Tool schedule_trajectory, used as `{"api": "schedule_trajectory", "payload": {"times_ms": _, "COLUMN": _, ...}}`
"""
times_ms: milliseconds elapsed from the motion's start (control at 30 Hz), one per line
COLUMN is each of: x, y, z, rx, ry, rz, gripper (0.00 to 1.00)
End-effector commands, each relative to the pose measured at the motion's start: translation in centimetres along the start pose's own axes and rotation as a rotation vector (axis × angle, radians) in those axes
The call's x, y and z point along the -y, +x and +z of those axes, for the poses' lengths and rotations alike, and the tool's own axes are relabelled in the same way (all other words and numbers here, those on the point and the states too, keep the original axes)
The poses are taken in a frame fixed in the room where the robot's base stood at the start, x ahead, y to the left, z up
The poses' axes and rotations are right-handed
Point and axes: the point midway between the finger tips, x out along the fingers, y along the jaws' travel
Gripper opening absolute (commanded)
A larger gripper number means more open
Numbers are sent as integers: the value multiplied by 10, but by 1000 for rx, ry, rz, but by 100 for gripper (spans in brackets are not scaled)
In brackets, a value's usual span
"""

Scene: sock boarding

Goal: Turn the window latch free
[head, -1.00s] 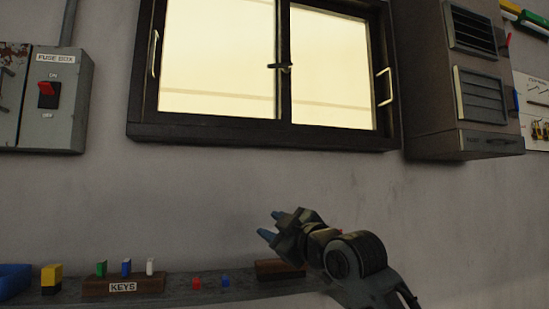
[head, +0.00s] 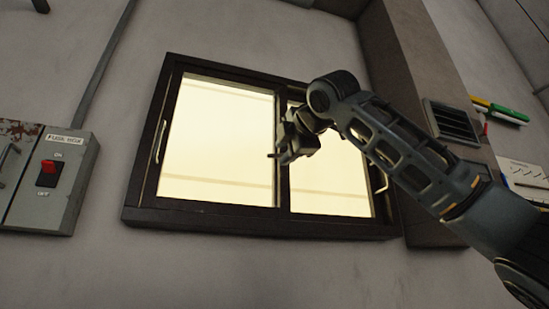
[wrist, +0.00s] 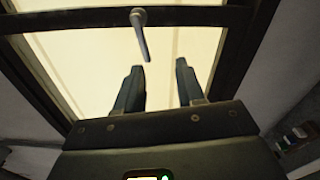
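The dark-framed window (head: 200,209) is on the wall in the head view, with two bright panes. In the wrist view, the window latch (wrist: 140,30) is a small grey lever on the dark middle bar (wrist: 80,20), pointing down toward my gripper. My gripper (wrist: 158,85) is open and empty there, its two fingers apart, with the lever's tip just ahead of the gap between them. In the head view my gripper (head: 275,156) is up in front of the window's middle bar, and my arm and gripper hide the latch.
A fuse box (head: 50,180) with a red switch is on the wall at left. Window handles sit at the left (head: 160,142) and right (head: 381,185). The wall below the window is clear.

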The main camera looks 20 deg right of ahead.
Motion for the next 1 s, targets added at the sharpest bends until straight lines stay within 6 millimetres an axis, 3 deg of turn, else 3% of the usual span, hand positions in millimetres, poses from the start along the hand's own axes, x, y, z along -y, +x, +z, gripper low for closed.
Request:
{"api": "schedule_trajectory", "payload": {"times_ms": 100, "x": -16, "y": -10, "z": 2, "rx": 28, "ry": -43, "rz": -2, "gripper": 38}}
{"api": "schedule_trajectory", "payload": {"times_ms": 233, "x": -21, "y": -9, "z": 4, "rx": 37, "ry": -56, "rz": -6, "gripper": 38}}
{"api": "schedule_trajectory", "payload": {"times_ms": 700, "x": -22, "y": 54, "z": 6, "rx": 36, "ry": -54, "rz": -6, "gripper": 38}}
{"api": "schedule_trajectory", "payload": {"times_ms": 1000, "x": -20, "y": 66, "z": 6, "rx": 36, "ry": -55, "rz": -3, "gripper": 38}}
